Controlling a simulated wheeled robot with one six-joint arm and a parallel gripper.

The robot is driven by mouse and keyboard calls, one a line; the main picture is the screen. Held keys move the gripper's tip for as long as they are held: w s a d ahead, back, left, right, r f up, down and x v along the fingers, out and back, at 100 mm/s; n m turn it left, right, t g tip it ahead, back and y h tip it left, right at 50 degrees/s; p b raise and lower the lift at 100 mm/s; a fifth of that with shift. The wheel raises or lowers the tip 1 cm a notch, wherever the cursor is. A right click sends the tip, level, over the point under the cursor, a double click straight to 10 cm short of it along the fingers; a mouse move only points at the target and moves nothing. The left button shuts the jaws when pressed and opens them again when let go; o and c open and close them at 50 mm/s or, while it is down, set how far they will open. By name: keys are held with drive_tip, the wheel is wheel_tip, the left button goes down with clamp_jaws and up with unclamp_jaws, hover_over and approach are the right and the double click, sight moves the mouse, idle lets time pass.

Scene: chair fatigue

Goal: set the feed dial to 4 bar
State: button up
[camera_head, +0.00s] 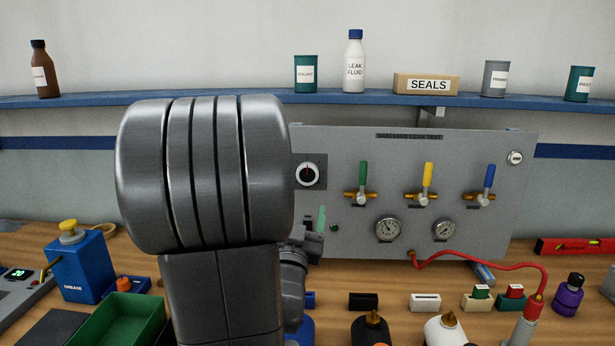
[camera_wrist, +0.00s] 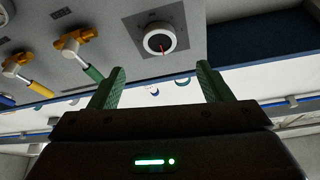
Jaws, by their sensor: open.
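The feed dial (camera_head: 308,174) is a round knob on a dark square plate at the upper left of the grey panel (camera_head: 345,215). It shows larger in the wrist view (camera_wrist: 159,39), white-rimmed with a short red mark; its scale is too small to read. My gripper (camera_wrist: 160,72) is open and empty, its two green fingers apart with the dial between and beyond them. In the head view a green fingertip (camera_head: 321,220) shows below the dial, and my arm hides the rest. The fingers appear apart from the dial.
Green (camera_head: 363,175), yellow (camera_head: 428,175) and blue (camera_head: 489,178) valve handles sit right of the dial, above two gauges (camera_head: 388,229) (camera_head: 445,229). A red hose (camera_head: 480,257) runs from the panel. Bottles, blocks and a green tray (camera_head: 125,318) crowd the wooden bench. A blue shelf (camera_head: 70,101) hangs above.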

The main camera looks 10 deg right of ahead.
sight(307, 176)
drive_tip(key=p+x, duration=0.3)
drive_tip(key=x, duration=0.7)
drive_tip(key=shift+f, duration=0.1)
drive_tip(key=c, duration=1)
